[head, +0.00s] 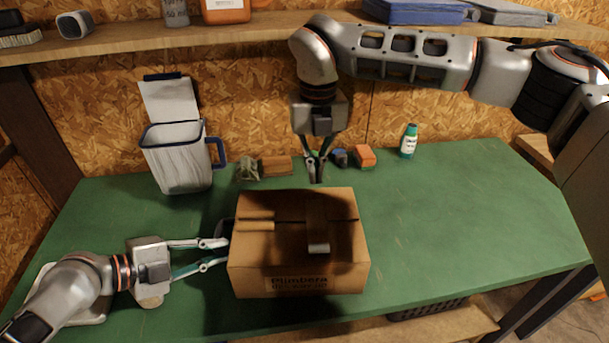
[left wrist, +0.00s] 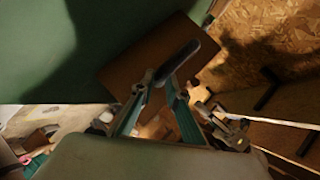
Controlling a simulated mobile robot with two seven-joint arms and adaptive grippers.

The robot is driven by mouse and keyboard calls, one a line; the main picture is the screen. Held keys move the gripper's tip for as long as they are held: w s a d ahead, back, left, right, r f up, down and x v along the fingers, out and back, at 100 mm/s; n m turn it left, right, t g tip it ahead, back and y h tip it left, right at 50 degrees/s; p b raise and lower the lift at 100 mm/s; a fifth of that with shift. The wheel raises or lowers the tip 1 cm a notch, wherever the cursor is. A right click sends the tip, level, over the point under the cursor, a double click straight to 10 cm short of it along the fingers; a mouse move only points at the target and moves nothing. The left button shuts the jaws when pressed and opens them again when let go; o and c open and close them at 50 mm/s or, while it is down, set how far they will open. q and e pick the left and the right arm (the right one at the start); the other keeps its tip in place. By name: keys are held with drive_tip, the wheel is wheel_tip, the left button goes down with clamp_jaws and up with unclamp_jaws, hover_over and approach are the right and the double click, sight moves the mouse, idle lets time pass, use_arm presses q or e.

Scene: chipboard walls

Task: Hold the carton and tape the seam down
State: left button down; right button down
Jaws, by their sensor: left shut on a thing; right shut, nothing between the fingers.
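The brown carton (head: 298,262) stands upright on the green table, with print on its front. A seam crosses its top from left to right. My left gripper (head: 226,250) is at the carton's left side, shut on a dark handle-like piece (left wrist: 181,62) there; the carton (left wrist: 140,58) also shows behind the fingers in the left wrist view. My right gripper (head: 317,178) is shut and empty, pointing down above the carton's back edge. Its shadow darkens the carton's top.
Behind the carton are a wood block (head: 275,166), an orange block (head: 365,156) and a small bottle (head: 409,142). A pale bin (head: 178,165) with a blue handle stands back left. A loaded shelf (head: 190,40) hangs above. The table's right side (head: 470,205) is clear.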

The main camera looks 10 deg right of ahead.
idle(0.4)
use_arm(q)
drive_tip(key=c, duration=1.9)
unclamp_jaws()
drive_tip(key=shift+f, duration=0.1)
drive_tip(key=v, duration=1.2)
